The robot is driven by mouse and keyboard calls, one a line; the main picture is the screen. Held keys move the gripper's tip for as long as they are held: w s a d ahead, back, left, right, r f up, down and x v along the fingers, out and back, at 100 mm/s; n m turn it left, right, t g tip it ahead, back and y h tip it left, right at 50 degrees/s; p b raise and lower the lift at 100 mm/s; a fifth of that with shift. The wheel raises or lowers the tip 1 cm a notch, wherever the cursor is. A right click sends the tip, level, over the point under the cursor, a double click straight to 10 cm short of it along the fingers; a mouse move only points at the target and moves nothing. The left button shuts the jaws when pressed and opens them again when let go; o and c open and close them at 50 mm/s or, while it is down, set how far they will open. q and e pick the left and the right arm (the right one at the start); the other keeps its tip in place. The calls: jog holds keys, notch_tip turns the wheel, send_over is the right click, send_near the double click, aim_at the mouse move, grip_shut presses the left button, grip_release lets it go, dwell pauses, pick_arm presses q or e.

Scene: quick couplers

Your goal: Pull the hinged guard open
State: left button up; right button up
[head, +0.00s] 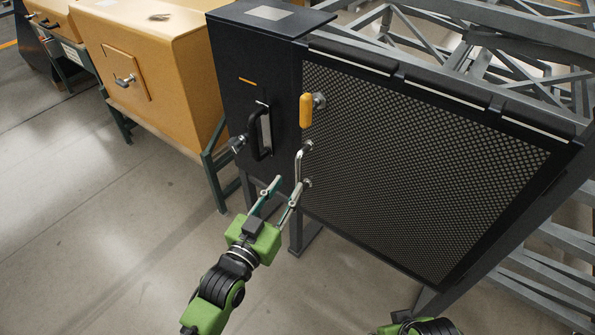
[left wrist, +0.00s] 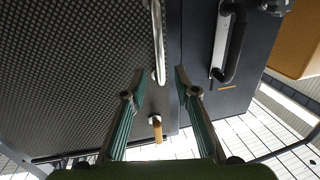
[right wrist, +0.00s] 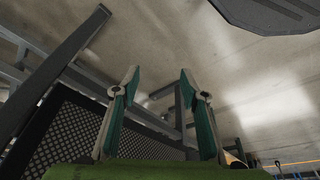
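The hinged guard (head: 415,150) is a dark perforated panel in a black frame. It looks closed, with hinge strips along its top edge. A silver bar handle (head: 299,165) stands at its left edge; it also shows in the left wrist view (left wrist: 157,40). A yellow latch knob (head: 306,110) sits above it. My left gripper (head: 288,184) is open near the handle's lower end. In the left wrist view the handle appears between its fingertips (left wrist: 160,73); contact cannot be told. My right gripper (right wrist: 159,73) is open and empty, beside the guard's mesh.
A dark cabinet (head: 240,100) with a black handle (head: 260,135) and a small knob adjoins the guard's left side. An orange machine (head: 145,75) stands further left. Grey metal framing (head: 480,40) lies behind and right. The floor in front is clear.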

aim_at(297, 172)
pick_arm(q)
jog(key=b+x, duration=0.1)
jog(key=x, duration=0.5)
jog(key=shift+w+f, duration=0.1)
jog(key=shift+w, duration=0.05)
jog(key=shift+w+d, duration=0.35)
jog(key=shift+w, duration=0.25)
pick_arm(e)
jog(key=shift+v, duration=2.65)
jog(key=shift+w, duration=0.1)
pick_arm(q)
grip_shut()
